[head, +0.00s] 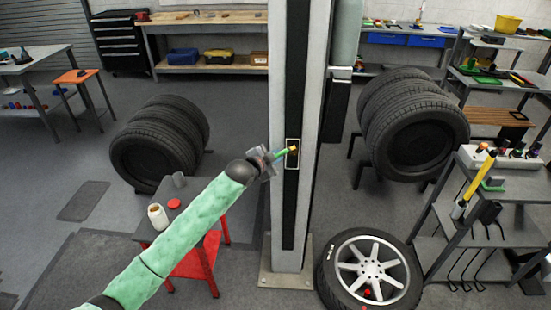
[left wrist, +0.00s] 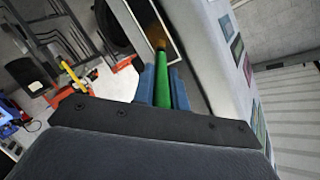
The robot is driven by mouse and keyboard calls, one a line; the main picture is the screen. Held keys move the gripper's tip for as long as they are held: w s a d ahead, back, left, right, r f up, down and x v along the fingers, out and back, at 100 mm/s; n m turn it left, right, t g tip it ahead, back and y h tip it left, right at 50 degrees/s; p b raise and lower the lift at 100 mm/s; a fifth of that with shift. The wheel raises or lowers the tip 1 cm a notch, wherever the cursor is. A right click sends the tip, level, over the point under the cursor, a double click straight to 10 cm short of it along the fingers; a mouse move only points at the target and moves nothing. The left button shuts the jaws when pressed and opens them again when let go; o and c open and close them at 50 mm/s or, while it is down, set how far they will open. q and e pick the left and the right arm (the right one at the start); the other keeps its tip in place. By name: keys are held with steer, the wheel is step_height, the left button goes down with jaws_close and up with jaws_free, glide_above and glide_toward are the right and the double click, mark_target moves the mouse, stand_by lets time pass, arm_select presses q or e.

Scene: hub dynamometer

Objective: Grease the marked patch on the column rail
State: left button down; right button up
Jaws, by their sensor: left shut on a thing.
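The column (head: 308,205) stands upright in the middle of the head view, with a dark rail (head: 289,225) down its face. A pale rectangular outline marks the patch (head: 291,160) on the rail; the outline also shows in the left wrist view (left wrist: 185,47). My left gripper (head: 268,158) is shut on a green-handled brush (head: 281,153) with a yellow-orange tip. The tip lies over the marked patch; I cannot tell whether it touches. The brush handle shows between the fingers in the left wrist view (left wrist: 165,85). My right gripper is not in view.
Tyres (head: 160,140) stand at both sides. A grey shelf cart (head: 470,215) is at the right.

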arm_select(q)
steer(key=shift+r+p, duration=1.4)
steer(key=shift+r, duration=0.45)
step_height(320, 180, down, 15)
steer(key=b, duration=0.6)
steer(key=shift+r, duration=0.2)
stand_by(0.4)
steer(key=shift+s+p, duration=1.3)
steer(key=shift+s, duration=1.65)
